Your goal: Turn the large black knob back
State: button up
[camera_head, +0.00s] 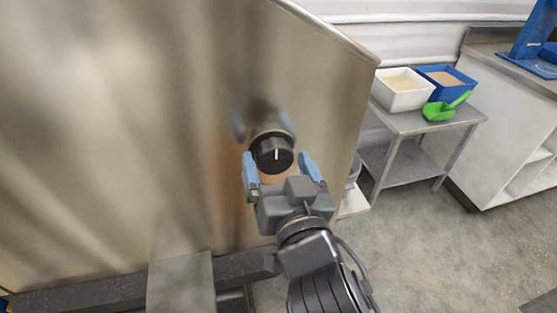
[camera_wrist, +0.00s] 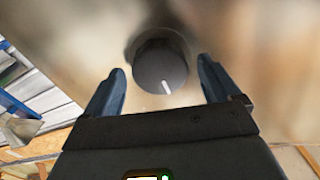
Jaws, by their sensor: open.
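The large black knob (camera_head: 272,154) sits on the shiny metal wall of the hopper (camera_head: 150,130). Its white mark points nearly straight up in the head view. In the wrist view the knob (camera_wrist: 160,66) is ahead of the fingertips, with its mark toward the lower right. My gripper (camera_head: 279,165) has its two blue fingers apart, one on either side of the knob in the head view. In the wrist view my gripper (camera_wrist: 162,82) shows a clear gap between each finger and the knob. Nothing is held.
At the right, a metal table (camera_head: 412,122) holds a white bin (camera_head: 405,100), a blue bin (camera_head: 465,90) and a green scoop (camera_head: 440,111). A white counter (camera_head: 505,130) stands beyond it. A dark beam (camera_head: 90,295) runs along the hopper's bottom. The floor at right is clear.

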jog(key=shift+w+a, duration=0.1)
jog(key=shift+w, duration=0.25)
jog(key=shift+c, duration=0.5)
jog(key=c, duration=1)
jog(key=shift+o, duration=0.2)
jog(key=shift+n, duration=0.4)
jog(key=n+p, duration=0.2)
jog(key=n, duration=0.3)
jog(key=shift+n+p, duration=0.3)
jog(key=shift+n, duration=0.1)
jog(key=n+p, duration=0.2)
jog(key=n, duration=0.3)
jog(key=shift+n, duration=0.4)
